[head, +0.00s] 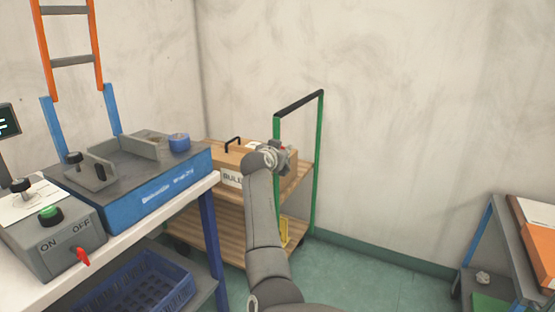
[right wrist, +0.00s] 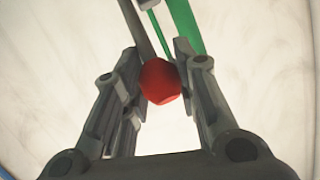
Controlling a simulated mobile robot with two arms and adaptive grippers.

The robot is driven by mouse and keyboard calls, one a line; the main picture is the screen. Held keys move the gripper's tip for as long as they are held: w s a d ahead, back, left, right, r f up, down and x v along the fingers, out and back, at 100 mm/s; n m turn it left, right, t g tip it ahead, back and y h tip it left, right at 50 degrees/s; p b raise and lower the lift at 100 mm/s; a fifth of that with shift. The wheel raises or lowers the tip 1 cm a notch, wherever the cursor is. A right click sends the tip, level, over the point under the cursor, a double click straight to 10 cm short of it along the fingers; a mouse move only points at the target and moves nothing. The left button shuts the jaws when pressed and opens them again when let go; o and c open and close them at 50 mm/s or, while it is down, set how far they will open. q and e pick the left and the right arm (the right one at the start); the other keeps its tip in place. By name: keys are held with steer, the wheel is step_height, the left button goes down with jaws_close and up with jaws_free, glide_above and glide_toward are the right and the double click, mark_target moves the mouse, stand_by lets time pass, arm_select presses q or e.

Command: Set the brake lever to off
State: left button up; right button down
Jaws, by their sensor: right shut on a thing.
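The red round knob of the brake lever (right wrist: 161,82) sits between the fingers of my right gripper (right wrist: 160,88) in the right wrist view. The fingers are shut on it. In the head view my right gripper (head: 279,156) is at the trolley (head: 318,180) with the green frame, and only a small bit of red shows there. The gripper hides most of the lever, and I cannot tell its setting. My left gripper is not in view.
A wooden box (head: 232,179) with a black handle stands on the trolley, beside my right gripper. A workbench (head: 190,194) with a blue machine (head: 160,199) and an ON/OFF switch box (head: 60,250) is at the left. A shelf (head: 490,235) is at the right. Floor between is clear.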

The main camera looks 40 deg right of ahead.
steer(key=shift+w+d+r, duration=0.2)
steer(key=shift+d+r, duration=0.35)
steer(key=shift+r, duration=0.3)
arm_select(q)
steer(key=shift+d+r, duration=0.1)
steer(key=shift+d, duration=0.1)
arm_select(e)
steer(key=shift+w+d, duration=0.15)
steer(key=shift+d, duration=0.15)
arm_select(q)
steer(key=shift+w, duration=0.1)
arm_select(e)
steer(key=c, duration=1.2)
jaws_free()
steer(key=shift+f, duration=0.1)
steer(key=shift+o, duration=0.5)
steer(key=shift+f, duration=0.15)
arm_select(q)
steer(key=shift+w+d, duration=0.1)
arm_select(e)
steer(key=shift+a, duration=0.15)
steer(key=v, duration=1.1)
steer(key=shift+s+a, duration=0.25)
steer(key=shift+a, duration=0.05)
